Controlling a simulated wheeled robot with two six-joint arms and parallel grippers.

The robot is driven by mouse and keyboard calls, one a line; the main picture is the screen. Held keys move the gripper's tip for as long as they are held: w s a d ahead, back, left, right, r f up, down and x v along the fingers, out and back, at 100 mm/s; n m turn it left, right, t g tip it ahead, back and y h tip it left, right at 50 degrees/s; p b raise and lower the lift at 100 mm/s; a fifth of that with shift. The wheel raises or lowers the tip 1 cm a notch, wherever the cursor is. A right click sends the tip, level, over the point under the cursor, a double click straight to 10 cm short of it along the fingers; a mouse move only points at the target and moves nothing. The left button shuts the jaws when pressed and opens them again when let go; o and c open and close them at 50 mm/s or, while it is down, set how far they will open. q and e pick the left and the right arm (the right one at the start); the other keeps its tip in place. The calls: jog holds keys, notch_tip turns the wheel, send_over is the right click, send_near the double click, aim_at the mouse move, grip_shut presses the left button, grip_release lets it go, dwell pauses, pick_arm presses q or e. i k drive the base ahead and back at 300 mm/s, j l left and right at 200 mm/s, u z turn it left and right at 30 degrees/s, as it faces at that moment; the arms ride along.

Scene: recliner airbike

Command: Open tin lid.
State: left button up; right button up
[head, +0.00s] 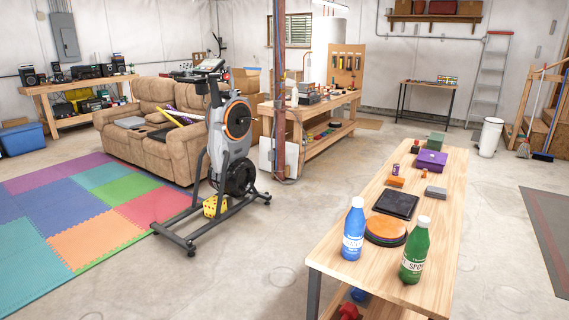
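No thing in the head view is clearly marked as the tin. On the wooden bench at the right, a purple box (431,161) sits towards the far end, with a smaller green box (435,141) behind it. Both look closed, but they are too small to tell their lids apart. A round, flat orange-topped stack (386,229) with dark layers lies nearer, between two bottles and a black tablet-like slab. I cannot tell whether any of these is the tin. Neither of my grippers is in view.
The wooden bench (440,210) also holds a blue bottle (353,232), a green bottle (414,252), a black slab (396,204) and small blocks. An exercise bike (236,150) stands to its left. Concrete floor is free between them.

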aim_at(436, 140)
jog(key=i+j+u, duration=0.4)
jog(key=i, duration=0.15)
jog(key=i+u, duration=0.4)
jog(key=i, duration=0.2)
jog(key=i+l+u, duration=0.15)
jog(key=i+u, duration=0.25)
jog(key=i, duration=0.2)
jog(key=i+l+z, duration=0.1)
jog(key=i+z, duration=0.35)
jog(key=i+j+z, duration=0.1)
jog(key=i+z, duration=0.35)
jog(key=i+j+z, duration=0.2)
jog(key=i+z, duration=0.25)
jog(key=i+l+z, duration=0.15)
jog(key=i+z, duration=0.3)
jog(key=i+l+z, duration=0.1)
jog(key=i+z, duration=0.15)
jog(key=z, duration=0.25)
jog(key=i+j+z, duration=0.1)
jog(key=i+z, duration=0.35)
jog(key=i+j+z, duration=0.2)
jog(key=z, duration=0.25)
